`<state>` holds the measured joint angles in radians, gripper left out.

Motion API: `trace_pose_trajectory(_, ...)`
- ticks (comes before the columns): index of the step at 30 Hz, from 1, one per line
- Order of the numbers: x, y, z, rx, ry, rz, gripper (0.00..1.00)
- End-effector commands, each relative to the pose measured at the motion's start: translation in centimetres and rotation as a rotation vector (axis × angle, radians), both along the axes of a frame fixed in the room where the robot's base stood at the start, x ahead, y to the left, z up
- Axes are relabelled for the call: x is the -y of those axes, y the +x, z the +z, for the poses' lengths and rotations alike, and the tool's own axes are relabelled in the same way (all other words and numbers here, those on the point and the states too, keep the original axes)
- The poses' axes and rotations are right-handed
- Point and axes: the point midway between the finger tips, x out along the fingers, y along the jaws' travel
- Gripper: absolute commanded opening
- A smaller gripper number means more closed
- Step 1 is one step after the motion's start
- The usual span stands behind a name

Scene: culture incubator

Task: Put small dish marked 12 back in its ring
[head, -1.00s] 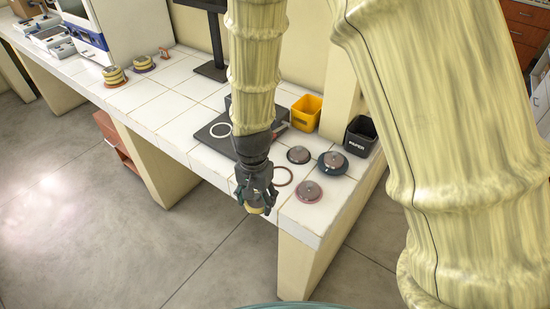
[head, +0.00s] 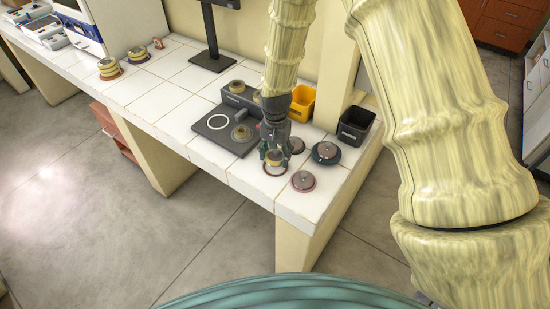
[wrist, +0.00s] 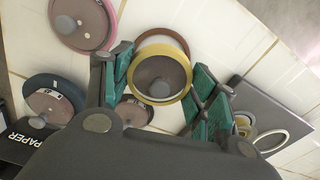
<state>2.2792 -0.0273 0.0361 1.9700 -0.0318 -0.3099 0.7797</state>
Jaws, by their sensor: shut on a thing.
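My gripper (head: 275,152) is shut on a small round dish (head: 275,157) with a yellow rim and a dark face. The dish also shows between the teal finger pads in the wrist view (wrist: 161,79). No number is legible on it. A reddish-brown ring (head: 275,173) lies on the white bench below the dish. In the wrist view the ring (wrist: 172,37) shows partly behind the dish and off its upper edge, so the two are not quite lined up there. I cannot tell the exact gap between dish and ring.
A pink-rimmed dish (head: 303,181), a dark blue-rimmed dish (head: 326,153) and another dark dish (head: 295,146) lie close by. A black paper bin (head: 355,127) and a yellow bin (head: 301,103) stand behind. A dark board (head: 222,136) with a white circle lies to the left.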

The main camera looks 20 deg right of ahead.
Motion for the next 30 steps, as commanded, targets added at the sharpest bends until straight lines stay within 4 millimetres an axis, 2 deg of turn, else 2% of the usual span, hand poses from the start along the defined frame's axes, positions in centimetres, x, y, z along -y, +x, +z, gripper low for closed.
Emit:
trace_pose_trajectory(5,0.0,0.1,-0.5,0.000,0.000,0.000,0.30)
trace_pose_trajectory(15,0.0,0.0,-3.3,-0.001,0.000,0.001,0.30)
trace_pose_trajectory(28,0.0,0.1,-3.9,0.001,0.000,0.000,0.30)
trace_pose_trajectory(29,0.0,0.1,-3.8,0.001,0.000,0.000,0.64)
trace_pose_trajectory(30,0.0,0.1,-3.8,0.001,0.000,0.000,0.71)
